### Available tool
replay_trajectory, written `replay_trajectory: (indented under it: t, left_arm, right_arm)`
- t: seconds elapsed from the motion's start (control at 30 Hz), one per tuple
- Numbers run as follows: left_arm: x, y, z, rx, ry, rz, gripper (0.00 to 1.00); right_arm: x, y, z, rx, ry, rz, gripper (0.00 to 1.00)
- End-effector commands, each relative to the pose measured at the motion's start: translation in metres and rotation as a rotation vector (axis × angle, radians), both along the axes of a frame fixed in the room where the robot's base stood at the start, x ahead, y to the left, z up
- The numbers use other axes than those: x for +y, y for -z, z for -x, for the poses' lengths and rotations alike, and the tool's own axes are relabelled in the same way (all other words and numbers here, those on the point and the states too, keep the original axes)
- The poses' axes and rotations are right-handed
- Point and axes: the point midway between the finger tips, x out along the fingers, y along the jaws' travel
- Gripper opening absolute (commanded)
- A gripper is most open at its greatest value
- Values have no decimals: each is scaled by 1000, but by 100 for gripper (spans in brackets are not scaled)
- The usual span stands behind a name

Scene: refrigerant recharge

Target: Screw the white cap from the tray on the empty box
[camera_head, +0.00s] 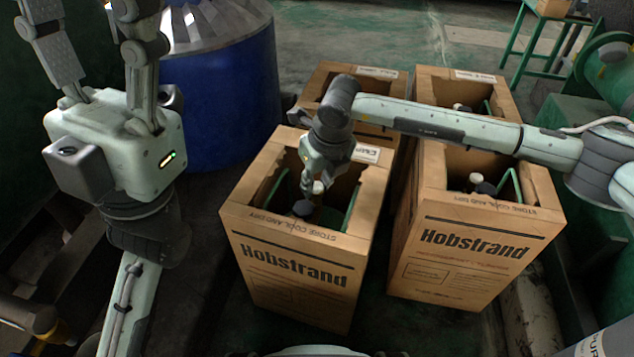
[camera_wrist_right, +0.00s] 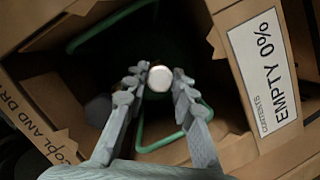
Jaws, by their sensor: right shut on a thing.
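The front-left cardboard box (camera_head: 290,262) is open on top, and the wrist view shows its label (camera_wrist_right: 264,70) reading "EMPTY 0%". My right gripper (camera_head: 307,182) reaches down into this box's opening. It is shut on the white cap (camera_wrist_right: 160,78), which sits between the fingertips (camera_wrist_right: 155,84); the cap also shows in the head view (camera_head: 318,187). What lies directly under the cap is hidden, so I cannot tell whether it is seated. A dark round cap (camera_head: 303,208) is beside it inside the box. My left gripper (camera_head: 88,22) is at the upper left, fingers apart, empty. No tray is visible.
Another Hobstrand box (camera_head: 465,260) stands close on the right, with more boxes behind. Green handles (camera_wrist_right: 150,144) rise inside the box near my right fingers. A blue drum (camera_head: 228,100) stands behind left, and green machinery (camera_head: 605,75) is at the right.

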Motion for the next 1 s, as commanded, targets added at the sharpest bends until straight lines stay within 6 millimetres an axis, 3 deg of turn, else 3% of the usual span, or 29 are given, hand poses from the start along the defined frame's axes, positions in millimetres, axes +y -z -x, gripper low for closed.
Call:
replay_trajectory:
  t: [1.0]
  left_arm:
    - [0,1,0,-1,-1,0,49]
  right_arm:
    - [0,12,0,0,0,1,0]
